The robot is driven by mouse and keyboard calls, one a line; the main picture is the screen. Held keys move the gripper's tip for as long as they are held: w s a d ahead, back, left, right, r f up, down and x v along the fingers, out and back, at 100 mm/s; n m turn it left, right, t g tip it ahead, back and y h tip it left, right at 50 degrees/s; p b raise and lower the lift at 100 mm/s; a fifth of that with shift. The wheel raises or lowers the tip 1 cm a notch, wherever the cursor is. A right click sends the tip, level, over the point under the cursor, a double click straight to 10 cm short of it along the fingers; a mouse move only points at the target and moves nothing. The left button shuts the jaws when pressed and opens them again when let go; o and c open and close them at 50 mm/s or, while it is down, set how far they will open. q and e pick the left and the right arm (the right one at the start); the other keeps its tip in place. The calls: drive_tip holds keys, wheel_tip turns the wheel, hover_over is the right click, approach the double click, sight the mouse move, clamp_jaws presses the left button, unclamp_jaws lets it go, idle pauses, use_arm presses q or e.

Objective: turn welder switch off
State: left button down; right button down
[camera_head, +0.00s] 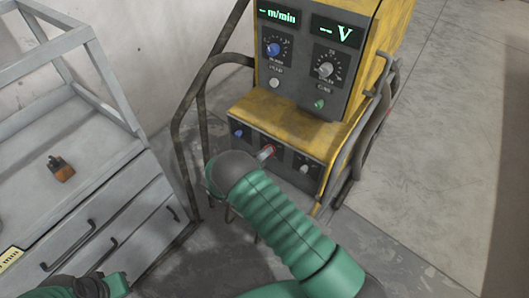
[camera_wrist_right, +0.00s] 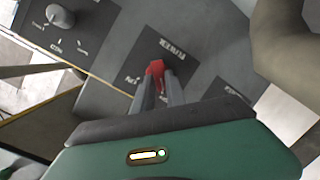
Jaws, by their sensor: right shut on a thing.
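The welder (camera_head: 290,108) is a yellow machine with dark control panels, standing upright at the top middle of the head view. A red switch (camera_wrist_right: 155,67) sits on its lower dark panel (camera_wrist_right: 135,45); its red also shows in the head view (camera_head: 268,150). My right gripper (camera_wrist_right: 158,84) is at this panel, with its two grey fingers shut on the red switch. In the head view my own green and grey forearm hides most of this gripper.
A grey metal cart with drawers (camera_head: 110,165) stands at the left, with a small orange-brown object (camera_head: 61,170) on it. A dark tube frame (camera_head: 182,140) runs beside the welder. Other knobs (camera_head: 305,167) flank the switch. The floor (camera_head: 450,130) at the right is clear.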

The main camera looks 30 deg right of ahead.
drive_tip(key=shift+w+r, duration=0.2)
drive_tip(key=shift+w, duration=0.05)
drive_tip(key=c, duration=1.8)
unclamp_jaws()
drive_tip(key=o, duration=0.4)
drive_tip(key=shift+f, duration=0.15)
drive_tip(key=shift+o, duration=0.2)
drive_tip(key=p+v, duration=0.2)
drive_tip(key=v, duration=1.5)
drive_tip(key=shift+f, duration=0.1)
